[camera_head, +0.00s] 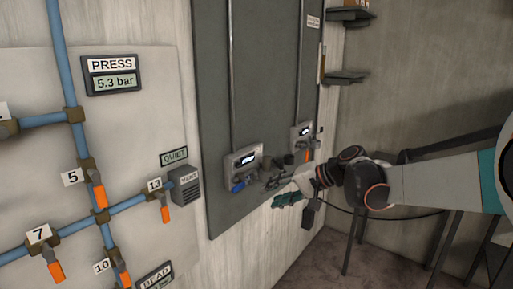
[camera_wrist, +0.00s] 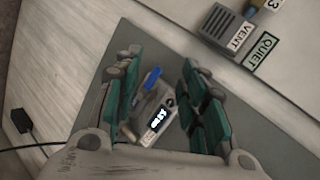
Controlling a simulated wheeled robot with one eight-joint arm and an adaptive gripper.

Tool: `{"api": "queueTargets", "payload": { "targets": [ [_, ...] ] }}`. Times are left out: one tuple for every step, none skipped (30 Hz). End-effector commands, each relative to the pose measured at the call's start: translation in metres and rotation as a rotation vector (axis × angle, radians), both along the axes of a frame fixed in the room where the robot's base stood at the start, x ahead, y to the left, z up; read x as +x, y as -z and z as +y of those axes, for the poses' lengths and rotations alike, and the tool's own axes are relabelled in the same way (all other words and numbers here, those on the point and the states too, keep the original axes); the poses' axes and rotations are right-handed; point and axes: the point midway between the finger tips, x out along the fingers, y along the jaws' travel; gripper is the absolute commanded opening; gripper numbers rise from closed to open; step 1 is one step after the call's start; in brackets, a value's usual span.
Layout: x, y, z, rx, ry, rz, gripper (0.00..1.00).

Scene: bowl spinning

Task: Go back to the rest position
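My gripper (camera_head: 278,191) is in front of the dark grey wall panel (camera_head: 225,90), just right of and slightly below a grey device (camera_head: 243,167) with a lit display and a blue handle. In the wrist view my gripper (camera_wrist: 158,72) is open, its green-padded fingers spread apart with nothing held between them. The grey device (camera_wrist: 140,130) with its blue handle (camera_wrist: 152,78) shows beyond the gap between the fingers. I cannot tell how far the fingertips are from the panel.
A second device (camera_head: 301,132) with an orange handle is on the panel, close behind my gripper. At left are blue pipes (camera_head: 62,60) with orange-handled valves and a vent box (camera_head: 185,187). Dark shelves (camera_head: 347,77) stick out at the right corner. Dark legs (camera_head: 353,240) stand below my arm.

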Motion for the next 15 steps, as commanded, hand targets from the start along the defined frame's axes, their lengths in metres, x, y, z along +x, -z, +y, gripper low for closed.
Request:
{"api": "queueTargets", "payload": {
  "targets": [
    [-0.017, -0.004, -0.003, -0.041, 0.006, -0.005, 0.38],
    [-0.026, -0.005, -0.005, -0.067, 0.010, -0.008, 0.38],
    [-0.038, -0.006, -0.009, -0.100, 0.014, -0.012, 0.38],
    [-0.047, -0.006, -0.011, -0.127, 0.018, -0.016, 0.38],
    [-0.055, -0.007, -0.014, -0.152, 0.022, -0.021, 0.38],
    [-0.068, -0.007, -0.018, -0.187, 0.025, -0.025, 0.38],
    [-0.077, -0.007, -0.021, -0.211, 0.028, -0.029, 0.38],
    [-0.086, -0.007, -0.024, -0.236, 0.032, -0.034, 0.38],
    [-0.098, -0.006, -0.029, -0.271, 0.037, -0.041, 0.38],
    [-0.107, -0.006, -0.032, -0.296, 0.039, -0.044, 0.38],
    [-0.116, -0.005, -0.036, -0.323, 0.041, -0.050, 0.38],
    [-0.128, -0.004, -0.041, -0.356, 0.046, -0.057, 0.38],
    [-0.137, -0.003, -0.045, -0.382, 0.048, -0.063, 0.38],
    [-0.147, -0.001, -0.048, -0.408, 0.050, -0.067, 0.38],
    [-0.159, 0.000, -0.054, -0.441, 0.053, -0.075, 0.38]
  ]
}}
